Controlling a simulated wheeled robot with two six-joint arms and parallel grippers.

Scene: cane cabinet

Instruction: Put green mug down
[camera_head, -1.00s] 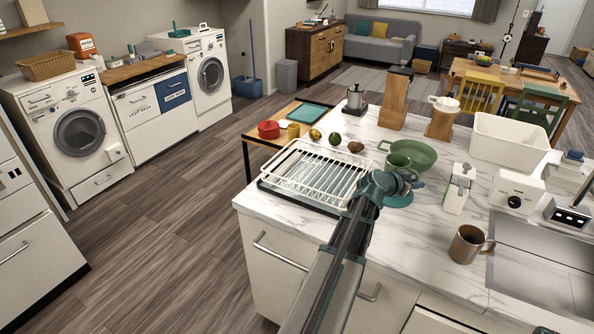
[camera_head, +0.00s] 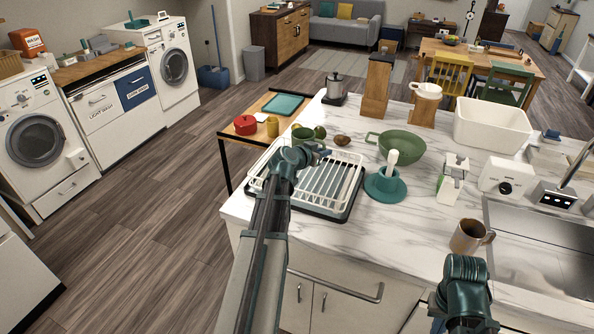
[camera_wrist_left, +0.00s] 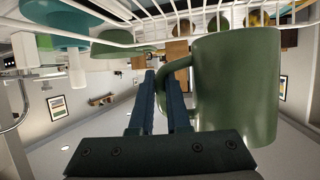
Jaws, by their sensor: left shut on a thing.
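The green mug (camera_head: 304,135) is held at the far left part of the white dish rack (camera_head: 318,185). My left gripper (camera_head: 316,153) is shut on it; in the left wrist view the fingers (camera_wrist_left: 166,100) close on the handle of the mug (camera_wrist_left: 238,90). That view appears upside down, with the rack wires (camera_wrist_left: 120,38) close to the mug. I cannot tell if the mug touches the rack. My right arm shows at the lower right of the head view; whether its gripper is open or shut is unclear.
A teal holder with a white-handled brush (camera_head: 385,185) stands right of the rack, and a green colander (camera_head: 402,147) behind it. A brown mug (camera_head: 468,236) stands by the sink (camera_head: 540,250). The front counter between rack and brown mug is clear.

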